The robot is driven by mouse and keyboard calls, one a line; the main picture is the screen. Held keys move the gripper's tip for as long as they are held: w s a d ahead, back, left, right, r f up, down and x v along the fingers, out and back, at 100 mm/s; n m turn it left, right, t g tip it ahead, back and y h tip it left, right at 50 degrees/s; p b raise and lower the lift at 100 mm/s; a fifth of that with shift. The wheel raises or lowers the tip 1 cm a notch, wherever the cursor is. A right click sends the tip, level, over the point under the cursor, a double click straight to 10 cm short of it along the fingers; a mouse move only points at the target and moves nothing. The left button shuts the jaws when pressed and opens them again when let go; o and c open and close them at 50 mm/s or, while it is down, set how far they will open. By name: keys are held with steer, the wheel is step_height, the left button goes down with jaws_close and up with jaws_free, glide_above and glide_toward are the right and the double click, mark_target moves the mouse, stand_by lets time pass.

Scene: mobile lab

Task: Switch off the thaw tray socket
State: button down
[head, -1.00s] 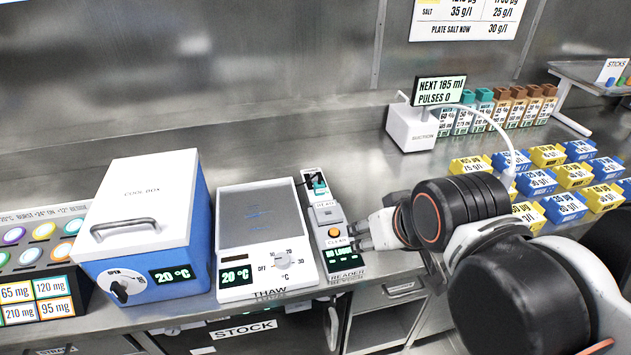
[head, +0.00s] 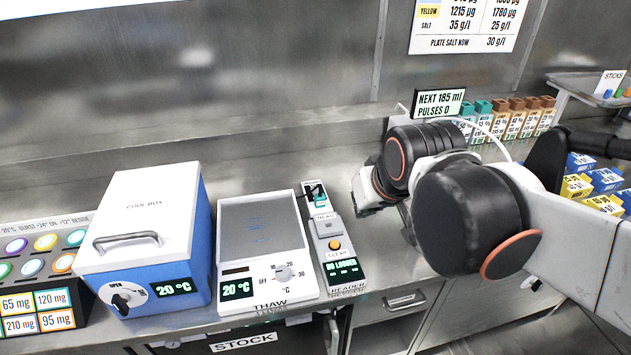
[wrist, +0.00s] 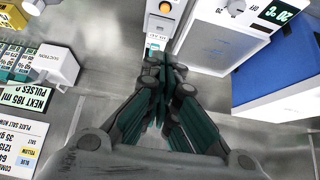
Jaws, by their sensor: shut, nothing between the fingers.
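The thaw tray (head: 262,228) stands on the bench in the head view, a white unit with a grey plate. Its dial (head: 283,272) is on the front and its display (head: 237,289) reads 20 °C. I cannot clearly make out a socket for it. A small white part with a teal piece and a dark cable (head: 317,195) sits behind the reader (head: 333,245). My gripper (head: 368,207) is to the right of the reader, apart from it and above the bench. In the wrist view the dark-green fingers (wrist: 158,62) are shut and empty, and partly hide the reader end.
The cool box (head: 150,200) stands left of the thaw tray. Coloured buttons (head: 45,243) are at the far left. The suction unit shows in the wrist view (wrist: 50,68); my arm hides most of it in the head view. Blue and yellow boxes (head: 577,187) stand at right.

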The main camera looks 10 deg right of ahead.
steer(key=w+f+p, duration=0.1)
steer(key=w+p, duration=0.1)
steer(key=w, duration=1.7)
steer(key=w+f+p, duration=0.1)
steer(key=w+f, duration=0.9)
steer(key=w, duration=0.3)
steer(key=shift+w+a+f+p, duration=0.15)
steer(key=shift+w+f+p, duration=0.1)
steer(key=shift+p, duration=0.15)
steer(key=b, duration=0.4)
glide_above(314, 187)
steer(key=s, duration=0.2)
step_height(314, 187, down, 9)
steer(key=shift+r, duration=0.1)
steer(key=shift+s+f, duration=0.25)
steer(key=shift+f, duration=0.55)
steer(key=shift+s+f+b, duration=0.25)
steer(key=shift+f+b, duration=0.15)
steer(key=shift+f, duration=0.45)
